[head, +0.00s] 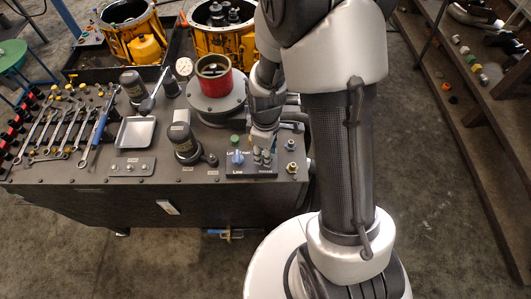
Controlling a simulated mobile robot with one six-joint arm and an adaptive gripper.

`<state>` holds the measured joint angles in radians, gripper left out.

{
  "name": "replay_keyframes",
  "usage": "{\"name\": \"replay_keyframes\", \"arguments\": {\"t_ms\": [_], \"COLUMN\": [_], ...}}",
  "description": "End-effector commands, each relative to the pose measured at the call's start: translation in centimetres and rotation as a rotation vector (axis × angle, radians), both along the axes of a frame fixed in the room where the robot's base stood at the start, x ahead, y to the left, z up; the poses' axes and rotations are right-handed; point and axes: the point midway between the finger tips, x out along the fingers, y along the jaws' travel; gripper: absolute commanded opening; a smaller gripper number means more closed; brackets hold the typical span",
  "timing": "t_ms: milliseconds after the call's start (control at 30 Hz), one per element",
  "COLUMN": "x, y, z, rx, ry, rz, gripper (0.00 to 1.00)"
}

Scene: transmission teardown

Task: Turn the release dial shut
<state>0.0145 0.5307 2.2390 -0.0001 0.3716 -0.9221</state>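A small dark control panel (242,171) lies at the right front of the workbench. A blue dial (237,157) with white lettering around it sits on its left part. I cannot read which knob is labelled release. My gripper (262,157) points down over the right part of the panel, just right of the blue dial and apart from it. Its fingers cover what lies beneath them, so a dial there may be hidden. The fingers are too small to tell whether they are open or shut, or touching anything.
The workbench (105,180) holds wrenches (55,130), a white tray (136,132), a dark cylindrical unit (184,143) and a red ring fixture (213,77). Brass fittings (291,168) stand right of the panel. Yellow housings (133,32) stand behind. Shelves (480,90) are at right.

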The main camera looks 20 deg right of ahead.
Motion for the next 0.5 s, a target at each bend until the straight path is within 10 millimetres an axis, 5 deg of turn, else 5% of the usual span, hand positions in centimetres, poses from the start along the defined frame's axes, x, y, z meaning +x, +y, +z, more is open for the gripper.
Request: {"name": "replay_keyframes", "arguments": {"t_ms": [300, 500], "x": [-0.01, -0.01], "y": [0.00, 0.01], "z": [-0.21, -0.19], "rx": [0.000, 0.000], "ry": [0.000, 0.000], "rz": [0.000, 0.000], "gripper": [0.30, 0.17]}}
